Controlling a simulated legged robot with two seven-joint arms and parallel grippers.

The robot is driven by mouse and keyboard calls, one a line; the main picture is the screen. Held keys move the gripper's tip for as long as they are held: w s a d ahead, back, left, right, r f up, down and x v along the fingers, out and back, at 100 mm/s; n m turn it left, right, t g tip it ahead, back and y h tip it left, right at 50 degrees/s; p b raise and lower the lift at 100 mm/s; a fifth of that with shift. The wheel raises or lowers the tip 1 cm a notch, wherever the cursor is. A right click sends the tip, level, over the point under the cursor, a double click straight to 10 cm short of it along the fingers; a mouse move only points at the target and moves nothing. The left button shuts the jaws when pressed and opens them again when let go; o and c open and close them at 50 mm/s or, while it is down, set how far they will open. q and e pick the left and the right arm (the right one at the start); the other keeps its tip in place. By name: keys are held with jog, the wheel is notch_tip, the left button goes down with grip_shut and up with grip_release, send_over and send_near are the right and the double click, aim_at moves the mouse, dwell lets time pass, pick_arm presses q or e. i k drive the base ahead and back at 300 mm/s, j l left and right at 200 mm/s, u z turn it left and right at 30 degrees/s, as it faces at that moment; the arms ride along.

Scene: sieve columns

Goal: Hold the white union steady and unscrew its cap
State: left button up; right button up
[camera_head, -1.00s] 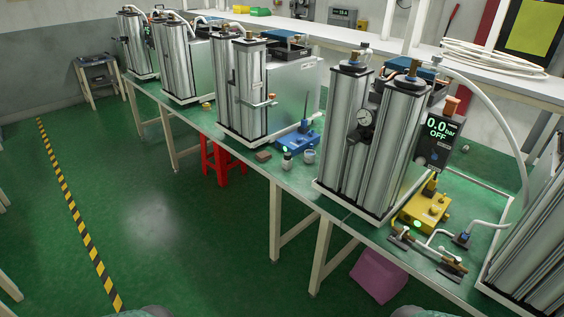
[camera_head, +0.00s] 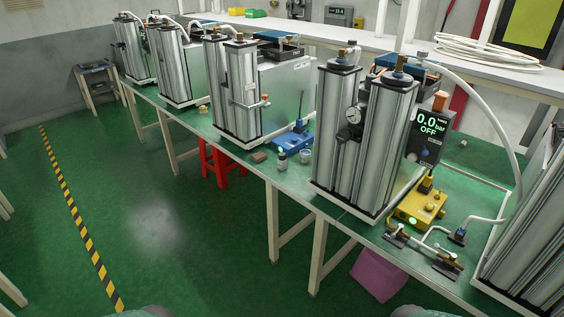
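I cannot pick out the white union or its cap with certainty. Small brass, dark and white fittings (camera_head: 447,258) lie on the green bench (camera_head: 345,222) at the front right, joined to white tubing (camera_head: 436,233). A small white piece shows at the left end of these fittings, too small to identify. A dark blue fitting (camera_head: 458,236) sits on the tubing to their right. Neither of my grippers is in view. Only two rounded grey-green shapes, likely parts of my own body, show at the bottom edge.
Tall silver columns (camera_head: 385,150) stand just left of the fittings, with a yellow box (camera_head: 421,209) beside them. A display (camera_head: 430,133) reads 0.0 bar OFF. More columns (camera_head: 526,240) rise at the right edge.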

aim_at(281, 164)
jog(key=i+j+z, duration=0.2)
jog(key=i+j, duration=0.25)
jog(key=i, duration=0.15)
jog(key=i+j+z, duration=0.25)
jog(key=i+j, duration=0.25)
jog(key=i+j+z, duration=0.2)
jog(key=i+j, duration=0.45)
jog(key=i+j+z, duration=0.25)
jog(key=i+j, duration=0.2)
jog(key=j, duration=0.25)
